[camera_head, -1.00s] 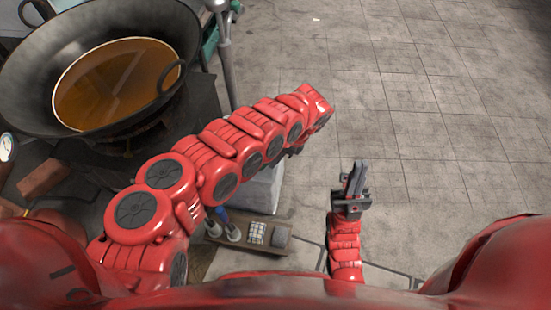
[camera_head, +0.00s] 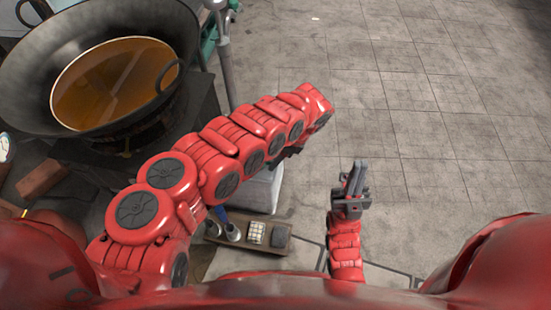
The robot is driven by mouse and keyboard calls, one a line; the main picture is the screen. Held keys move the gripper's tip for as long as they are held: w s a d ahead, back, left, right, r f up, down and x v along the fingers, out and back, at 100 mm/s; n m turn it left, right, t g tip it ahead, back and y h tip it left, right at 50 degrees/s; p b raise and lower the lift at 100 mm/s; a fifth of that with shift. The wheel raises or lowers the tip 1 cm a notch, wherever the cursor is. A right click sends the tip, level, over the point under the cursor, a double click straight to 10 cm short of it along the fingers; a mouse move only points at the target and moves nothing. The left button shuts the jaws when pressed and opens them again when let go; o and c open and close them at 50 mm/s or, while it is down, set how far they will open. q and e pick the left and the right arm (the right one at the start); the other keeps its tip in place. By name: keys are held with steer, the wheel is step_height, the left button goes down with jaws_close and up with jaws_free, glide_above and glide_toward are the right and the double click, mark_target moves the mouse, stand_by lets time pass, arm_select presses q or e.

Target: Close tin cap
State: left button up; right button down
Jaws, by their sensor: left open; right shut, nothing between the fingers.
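A pale, box-like thing (camera_head: 263,190) stands below my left arm, partly hidden by it. I cannot tell whether it is the tin, and no cap can be made out. My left gripper (camera_head: 286,155) is mostly hidden under my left arm; only a dark part of it shows, just above the pale thing. Whether it touches anything cannot be seen. My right gripper (camera_head: 355,178) is shut and empty over the bare floor, to the right of the pale thing.
A big black wok (camera_head: 22,95) with brown liquid (camera_head: 110,85) stands on a stove at the upper left. A small wooden tray (camera_head: 270,246) holds metal cups (camera_head: 232,232), a pale packet (camera_head: 256,233) and a dark item (camera_head: 280,236). Tiled floor (camera_head: 440,110) is clear at the right.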

arm_select(q)
steer(key=p+v, duration=0.2)
steer(key=v, duration=1.5)
steer(key=shift+p, duration=0.4)
